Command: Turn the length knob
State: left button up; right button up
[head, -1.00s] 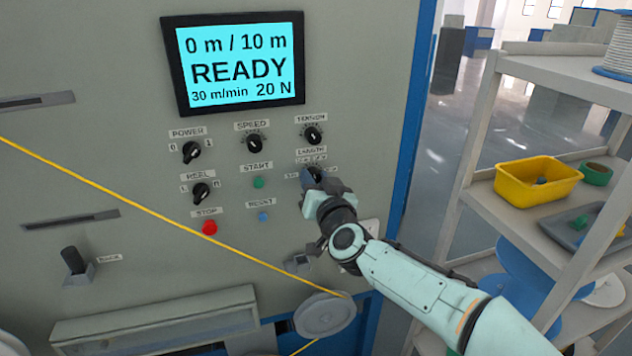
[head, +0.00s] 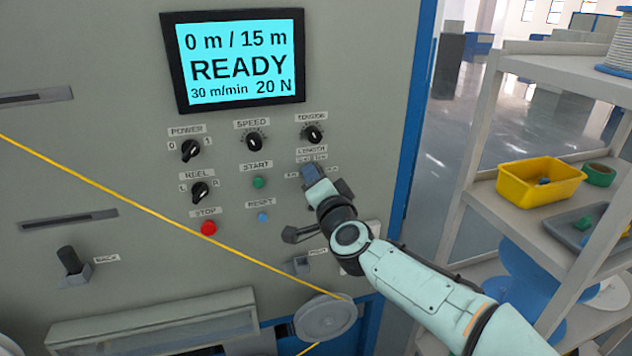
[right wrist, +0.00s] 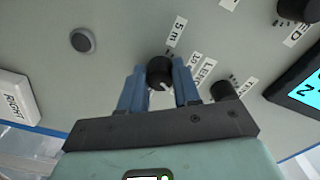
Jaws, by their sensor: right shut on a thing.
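The black length knob (right wrist: 160,72) sits on the grey panel between the blue fingers of my right gripper (right wrist: 159,85). The gripper is shut on it, with one finger at each side. In the head view, my right gripper (head: 311,176) is at the panel below the "LENGTH" label (head: 311,151) and hides the knob. A "5 m" label (right wrist: 176,31) shows beside the knob in the right wrist view. The screen (head: 238,62) reads "0 m / 15 m", "READY", "30 m/min" and "20 N". My left gripper is not in view.
The tension knob (head: 313,134) is just above, the speed knob (head: 254,142) up and left. The green start button (head: 258,182), blue reset button (head: 263,217) and red stop button (head: 208,228) lie left. A yellow cable (head: 150,209) crosses the front. Shelves (head: 535,205) stand right.

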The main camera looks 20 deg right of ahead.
dwell(0.4)
jog(key=o, duration=1.1)
jog(key=shift+c, duration=0.2)
jog(key=shift+s, duration=0.1)
jog(key=s+b, duration=0.1)
jog(key=s, duration=1.2)
jog(key=shift+s+d, duration=0.15)
jog(key=shift+d, duration=0.1)
